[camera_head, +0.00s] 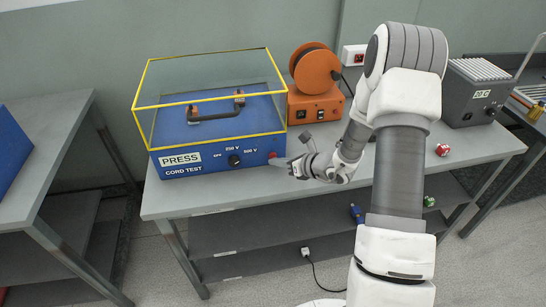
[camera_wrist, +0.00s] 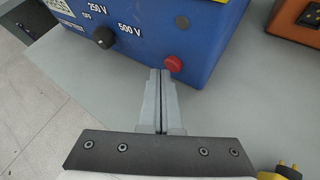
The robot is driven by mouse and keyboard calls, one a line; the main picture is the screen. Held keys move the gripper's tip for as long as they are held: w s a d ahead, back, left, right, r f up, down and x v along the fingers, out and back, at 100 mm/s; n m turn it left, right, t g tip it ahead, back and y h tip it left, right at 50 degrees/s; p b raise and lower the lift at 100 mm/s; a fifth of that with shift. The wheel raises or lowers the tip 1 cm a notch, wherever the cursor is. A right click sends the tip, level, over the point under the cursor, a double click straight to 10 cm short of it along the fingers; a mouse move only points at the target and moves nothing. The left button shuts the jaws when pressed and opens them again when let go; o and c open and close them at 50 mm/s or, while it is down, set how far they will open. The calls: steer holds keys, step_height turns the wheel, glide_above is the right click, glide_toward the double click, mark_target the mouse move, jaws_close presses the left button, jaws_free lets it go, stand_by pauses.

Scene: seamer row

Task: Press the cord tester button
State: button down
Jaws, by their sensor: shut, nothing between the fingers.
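The cord tester (camera_head: 210,155) is a blue box with a yellow-edged clear cover, a PRESS label and a black knob (camera_head: 234,160). It stands on the grey bench. Its red button (camera_wrist: 173,63) is on the front face at the right end; in the head view the button (camera_head: 272,155) shows just beyond my fingertips. My gripper (camera_wrist: 160,72) is shut and empty. In the wrist view its fingertips lie just left of and slightly below the button. I cannot tell whether they touch it. In the head view my gripper (camera_head: 280,162) points left at the tester's front right corner.
An orange reel unit (camera_head: 316,102) stands right of the tester. A grey finned box (camera_head: 474,95) and a red cube (camera_head: 443,150) are further right on the bench. A yellow plug (camera_wrist: 281,172) shows at the wrist view's lower right. The bench front (camera_head: 205,205) is clear.

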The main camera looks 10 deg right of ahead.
steer(key=shift+w, duration=0.45)
stand_by(0.4)
stand_by(0.3)
steer(key=shift+s+b, duration=0.35)
steer(key=shift+s, duration=0.5)
steer(key=shift+s+b, duration=0.6)
steer(key=shift+s, duration=1.9)
